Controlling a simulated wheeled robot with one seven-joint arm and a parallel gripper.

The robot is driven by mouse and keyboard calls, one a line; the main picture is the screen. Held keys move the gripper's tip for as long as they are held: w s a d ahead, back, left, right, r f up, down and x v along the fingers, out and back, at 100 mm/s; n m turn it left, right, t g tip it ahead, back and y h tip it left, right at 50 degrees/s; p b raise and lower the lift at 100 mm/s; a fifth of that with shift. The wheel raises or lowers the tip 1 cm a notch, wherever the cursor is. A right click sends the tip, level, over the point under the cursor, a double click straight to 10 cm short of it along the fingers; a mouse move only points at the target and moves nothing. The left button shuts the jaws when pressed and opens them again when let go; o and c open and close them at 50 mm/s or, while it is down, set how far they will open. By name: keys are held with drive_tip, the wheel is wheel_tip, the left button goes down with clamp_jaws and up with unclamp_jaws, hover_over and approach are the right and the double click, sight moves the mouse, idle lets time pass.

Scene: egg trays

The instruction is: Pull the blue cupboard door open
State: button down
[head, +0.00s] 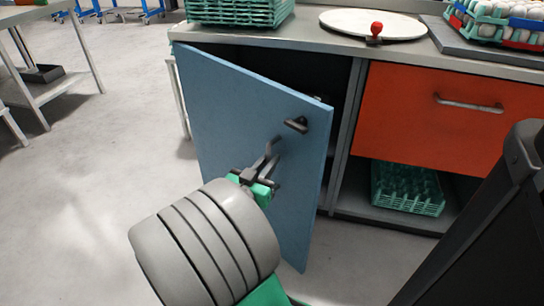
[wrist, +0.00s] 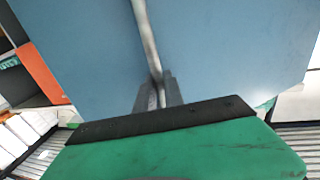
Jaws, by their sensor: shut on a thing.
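The blue cupboard door (head: 235,105) stands partly open in the head view, swung out from its left side, with the dark cupboard inside showing at its right edge. It fills much of the wrist view (wrist: 230,50). A metal bar handle (head: 272,150) is on the door's face. My gripper (head: 262,172) is shut on this handle; in the wrist view the handle (wrist: 146,35) runs down between the two fingers (wrist: 158,90).
An orange drawer (head: 440,115) with a bar handle is right of the door. Below it a green egg tray (head: 407,190) sits on a shelf. The worktop (head: 300,40) holds stacked green trays (head: 238,10), a white round board (head: 350,22) and egg trays.

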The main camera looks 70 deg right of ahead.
drive_tip(key=shift+w+a, duration=0.35)
drive_tip(key=shift+a, duration=0.4)
drive_tip(key=c, duration=1.5)
unclamp_jaws()
